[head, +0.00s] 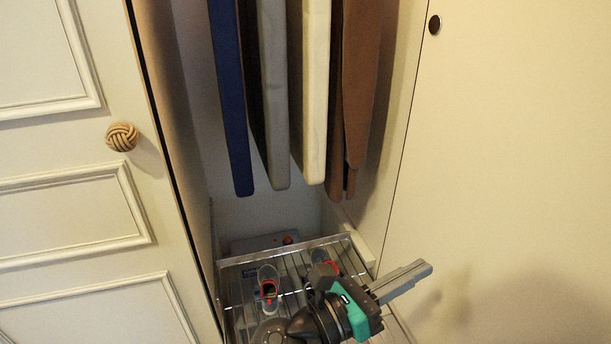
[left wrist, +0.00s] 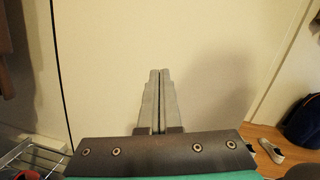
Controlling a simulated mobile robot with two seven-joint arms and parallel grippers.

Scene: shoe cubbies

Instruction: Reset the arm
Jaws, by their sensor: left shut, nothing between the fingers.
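My left gripper (head: 405,280) is at the lower right of the head view, above the right side of the wire rack, with its fingers pointing right toward the plain cream panel. Its two grey fingers show pressed together in the left wrist view (left wrist: 159,100), shut and empty. My right gripper is not in view. The wire shoe rack (head: 305,246) stands at the bottom of the open closet, partly hidden by my arm. Shoes with red-orange trim (head: 268,288) sit on it.
Long garments (head: 315,90) in blue, grey, cream and brown hang above the rack. A panelled door with a knotted knob (head: 121,137) is at left. A cream panel (head: 520,170) fills the right. In the left wrist view, a light shoe (left wrist: 271,150) and a dark bag (left wrist: 303,118) are at right.

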